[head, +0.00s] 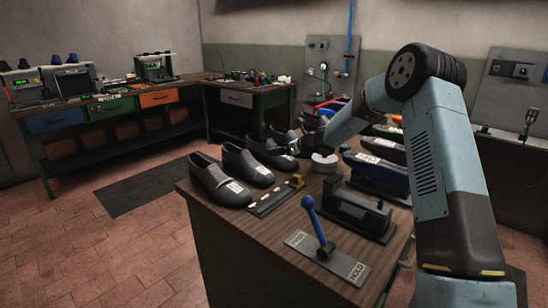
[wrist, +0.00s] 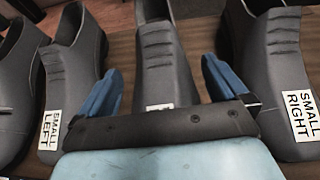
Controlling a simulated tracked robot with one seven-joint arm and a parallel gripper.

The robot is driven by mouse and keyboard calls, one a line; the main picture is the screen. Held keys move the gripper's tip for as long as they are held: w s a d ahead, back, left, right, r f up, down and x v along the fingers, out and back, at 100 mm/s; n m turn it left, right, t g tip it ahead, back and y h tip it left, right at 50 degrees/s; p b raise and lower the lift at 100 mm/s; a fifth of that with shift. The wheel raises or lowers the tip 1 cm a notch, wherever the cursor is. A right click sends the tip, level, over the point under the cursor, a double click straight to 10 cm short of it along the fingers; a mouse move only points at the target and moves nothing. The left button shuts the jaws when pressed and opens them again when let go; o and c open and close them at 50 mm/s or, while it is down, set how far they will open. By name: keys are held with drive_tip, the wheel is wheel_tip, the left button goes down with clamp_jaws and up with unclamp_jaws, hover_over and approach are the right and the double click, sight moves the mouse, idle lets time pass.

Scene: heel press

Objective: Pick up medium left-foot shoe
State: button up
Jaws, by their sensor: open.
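In the wrist view my gripper (wrist: 161,66) is open, its two blue fingers on either side of a dark grey shoe (wrist: 165,62). That shoe's white label is mostly hidden behind the gripper's crossbar, so its size and foot cannot be read. A shoe labelled SMALL LEFT (wrist: 70,75) stands to the left, and a shoe labelled SMALL RIGHT (wrist: 283,80) to the right. In the head view my gripper (head: 297,147) is at the row of shoes, partly hidden by my arm. Nearer dark shoes (head: 218,182) (head: 246,166) stand on the bench; their labels are too small to read.

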drive_tip(key=shift+x, duration=1.1)
drive_tip(key=shift+c, duration=0.2)
drive_tip(key=c, duration=1.2)
